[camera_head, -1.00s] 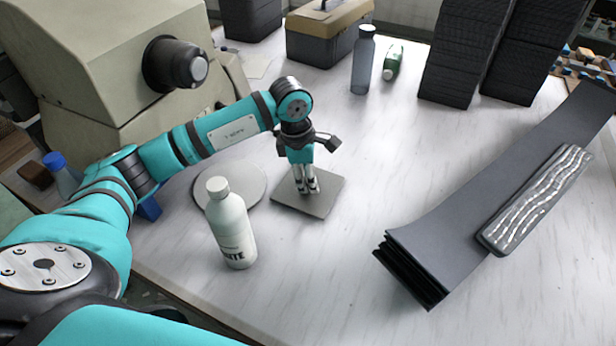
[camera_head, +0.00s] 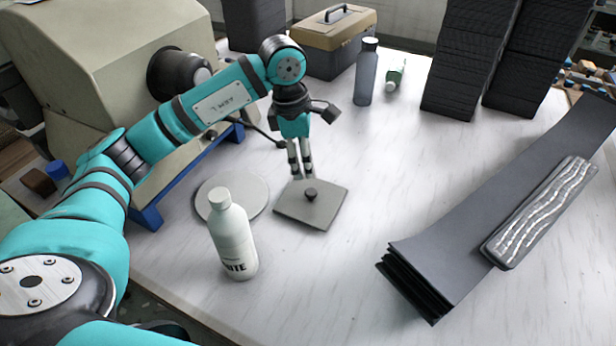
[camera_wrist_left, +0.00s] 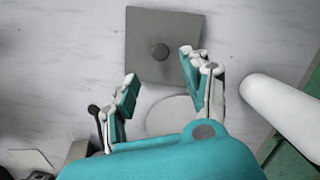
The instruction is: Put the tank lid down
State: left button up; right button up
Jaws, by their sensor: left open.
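The tank lid (camera_head: 320,212) is a flat grey square plate with a dark round knob in its middle. It lies on the white table, and it also shows at the top of the left wrist view (camera_wrist_left: 142,25). My left gripper (camera_head: 301,176) is above and behind the lid's back left corner, clear of the knob. In the left wrist view, my left gripper (camera_wrist_left: 158,68) has its two fingers spread apart with nothing between them. My right gripper is not in view.
A white bottle (camera_head: 232,238) stands in front of a round grey disc (camera_head: 256,190), left of the lid. A long dark panel stack (camera_head: 430,262) with a wavy-patterned slab (camera_head: 540,212) lies at right. A toolbox (camera_head: 328,52) and a blue-grey bottle (camera_head: 365,80) stand behind. Table between is free.

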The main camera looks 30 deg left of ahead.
pick_arm(q)
jog(key=shift+s+a+r, duration=0.1)
jog(key=shift+a+r, duration=0.1)
jog(key=shift+r, duration=1.2)
